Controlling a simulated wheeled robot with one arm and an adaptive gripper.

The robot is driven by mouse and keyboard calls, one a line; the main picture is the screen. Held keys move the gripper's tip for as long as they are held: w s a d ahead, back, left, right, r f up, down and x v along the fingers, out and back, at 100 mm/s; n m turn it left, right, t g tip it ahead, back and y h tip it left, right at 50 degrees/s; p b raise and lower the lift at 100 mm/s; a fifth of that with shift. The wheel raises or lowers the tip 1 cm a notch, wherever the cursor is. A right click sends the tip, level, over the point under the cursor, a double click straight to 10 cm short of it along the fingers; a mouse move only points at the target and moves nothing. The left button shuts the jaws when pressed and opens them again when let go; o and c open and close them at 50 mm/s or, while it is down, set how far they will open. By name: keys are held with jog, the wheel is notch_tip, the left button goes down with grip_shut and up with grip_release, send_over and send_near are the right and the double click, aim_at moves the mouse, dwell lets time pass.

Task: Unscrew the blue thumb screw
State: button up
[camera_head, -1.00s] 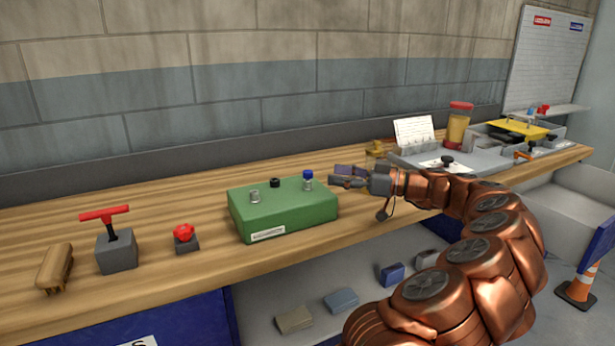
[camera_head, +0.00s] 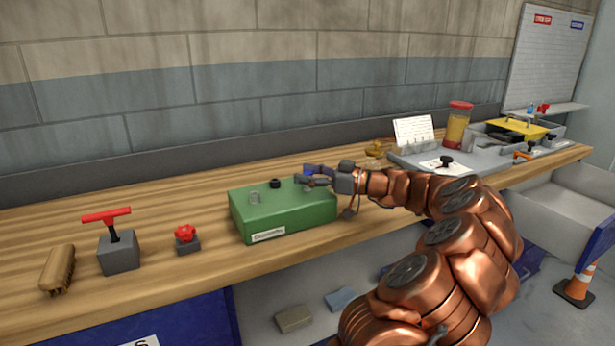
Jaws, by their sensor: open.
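The blue thumb screw (camera_head: 308,173) stands at the right end of the top of the green box (camera_head: 280,215). Only part of its blue head shows; the gripper's fingers cover the rest. My gripper (camera_head: 308,175) is open, and its fingers reach in from the right at the height of the screw, around or right beside its head. I cannot tell whether either finger touches it. A black knob (camera_head: 275,183) and a silver post (camera_head: 255,197) stand on the box to the left of the gripper.
A red knob (camera_head: 185,235), a red T-handle on a grey block (camera_head: 117,252) and a wooden brush (camera_head: 58,269) stand left of the box. A grey tray (camera_head: 408,160) and a yellow-and-red jar (camera_head: 458,128) stand to the right. The wooden bench behind the box is clear.

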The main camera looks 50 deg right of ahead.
grip_shut()
dwell(0.3)
jog(key=shift+r, duration=0.1)
notch_tip(320, 180, up, 28)
jog(key=p, duration=0.1)
dwell(0.7)
